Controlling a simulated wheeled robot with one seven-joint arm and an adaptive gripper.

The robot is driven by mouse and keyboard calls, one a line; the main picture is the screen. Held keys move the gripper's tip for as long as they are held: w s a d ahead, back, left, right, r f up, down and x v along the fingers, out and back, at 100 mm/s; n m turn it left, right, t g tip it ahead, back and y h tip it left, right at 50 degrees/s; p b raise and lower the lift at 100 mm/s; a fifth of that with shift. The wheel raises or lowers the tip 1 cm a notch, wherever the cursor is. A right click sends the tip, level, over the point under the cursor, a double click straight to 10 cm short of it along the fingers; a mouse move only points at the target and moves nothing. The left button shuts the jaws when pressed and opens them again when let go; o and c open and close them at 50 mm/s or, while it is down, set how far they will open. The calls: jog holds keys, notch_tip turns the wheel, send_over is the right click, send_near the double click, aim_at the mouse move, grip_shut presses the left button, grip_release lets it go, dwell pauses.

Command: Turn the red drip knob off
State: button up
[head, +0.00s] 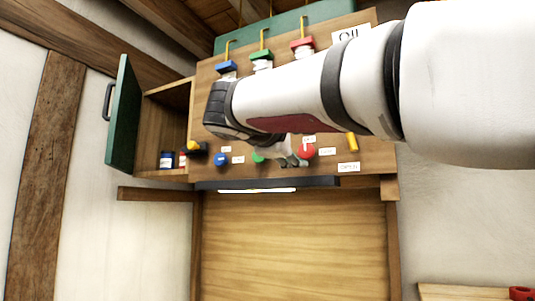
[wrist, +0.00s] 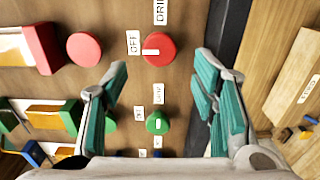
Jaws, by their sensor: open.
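The red drip knob (wrist: 159,48) is a round knob on the wooden panel. Its white mark points left in the wrist view, toward the label reading OFF (wrist: 133,42). A second label reading DRIP (wrist: 160,11), partly cut off, stands above it. In the head view the red knob (head: 306,152) shows just right of my gripper (head: 288,160). In the wrist view my gripper (wrist: 162,76) is open and empty, its teal-padded fingers spread to either side of the knob's line.
A green knob (wrist: 157,122) sits below the red one in the wrist view. A dark rail (head: 320,183) runs under the panel. A green cabinet door (head: 123,115) stands open at left.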

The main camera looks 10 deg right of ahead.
jog(key=v, duration=0.7)
jog(key=shift+s+a, duration=0.1)
